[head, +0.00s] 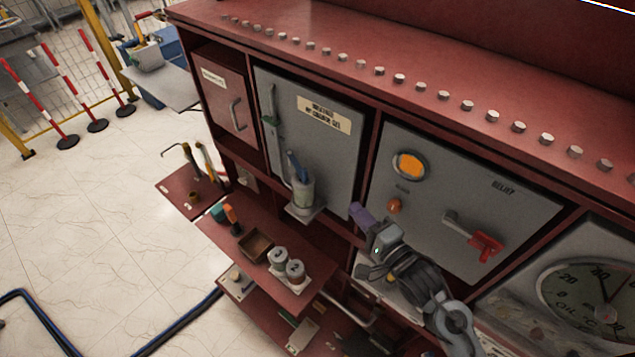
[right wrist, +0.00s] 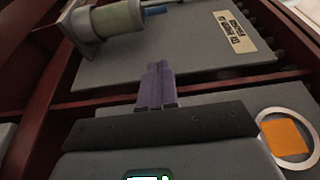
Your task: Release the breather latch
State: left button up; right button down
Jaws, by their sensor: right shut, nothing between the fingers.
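A grey panel (head: 335,160) with a cream label (head: 324,114), too small to read surely, carries a green handle (head: 271,108) on its left side. A pale cylinder (head: 302,190) with a blue part (head: 296,165) sits on a bracket at its lower edge; the cylinder also shows in the right wrist view (right wrist: 118,20). I cannot tell which part is the breather latch. My right gripper (head: 357,211) has purple fingers, shut and empty, near the red divider right of this panel. The fingers (right wrist: 156,86) point toward the grey panel in the right wrist view. My left gripper is not in view.
Right of my gripper is a panel with an orange round window (head: 409,165), an orange knob (head: 394,206) and a red lever (head: 486,246). A dial gauge (head: 590,295) is at far right. Below, a red shelf (head: 245,225) holds a brown tray (head: 255,244) and two grey-topped jars (head: 287,263).

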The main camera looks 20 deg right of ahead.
jog(key=a+p+x, duration=0.2)
jog(key=p+x, duration=0.1)
jog(key=x, duration=0.9)
jog(key=shift+a, duration=0.45)
jog(key=shift+a, duration=0.1)
jog(key=shift+a, duration=0.35)
jog(key=shift+a+p, duration=0.45)
jog(key=shift+a, duration=0.2)
